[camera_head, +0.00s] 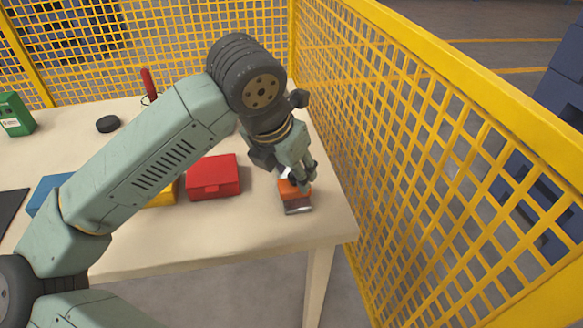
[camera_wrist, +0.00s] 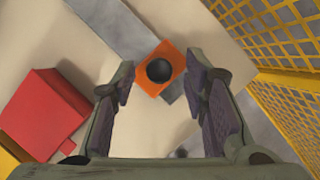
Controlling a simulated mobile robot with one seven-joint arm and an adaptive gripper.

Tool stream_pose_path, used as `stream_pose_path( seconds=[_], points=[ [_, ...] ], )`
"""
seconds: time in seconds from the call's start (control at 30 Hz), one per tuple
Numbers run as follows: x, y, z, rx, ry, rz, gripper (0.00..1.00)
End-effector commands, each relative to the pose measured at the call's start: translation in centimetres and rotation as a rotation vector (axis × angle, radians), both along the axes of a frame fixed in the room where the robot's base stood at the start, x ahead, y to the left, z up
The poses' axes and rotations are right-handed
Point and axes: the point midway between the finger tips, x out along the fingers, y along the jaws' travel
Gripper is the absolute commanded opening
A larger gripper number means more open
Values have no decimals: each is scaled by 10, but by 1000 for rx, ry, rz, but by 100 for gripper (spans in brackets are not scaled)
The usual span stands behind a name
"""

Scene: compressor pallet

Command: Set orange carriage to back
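The orange carriage (camera_head: 289,190) sits on a grey metal rail (camera_head: 298,209) near the table's right front corner. In the wrist view the orange carriage (camera_wrist: 151,76) is a square block with a round black knob (camera_wrist: 159,70) on top. The grey rail (camera_wrist: 112,24) runs diagonally under it. My gripper (camera_head: 304,181) is above the carriage, pointing down. Part of the rail is hidden by my gripper in the head view.
A red box (camera_head: 213,177) stands left of the rail, with a yellow item (camera_head: 163,196) and a blue item (camera_head: 48,190) beyond it. A yellow mesh fence (camera_head: 420,130) runs close along the table's right side. A black disc (camera_head: 108,123) and green box (camera_head: 15,114) lie far left.

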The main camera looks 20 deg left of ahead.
Motion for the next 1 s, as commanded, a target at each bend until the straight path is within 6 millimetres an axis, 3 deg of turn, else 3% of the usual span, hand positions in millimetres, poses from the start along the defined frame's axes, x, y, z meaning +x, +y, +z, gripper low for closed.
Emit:
stream_pose_path(
  seconds=[0.57,1.0],
  points=[
    [0,0,0,0,0,0,0],
    [0,0,0,-1,0,-1,0]
  ],
)
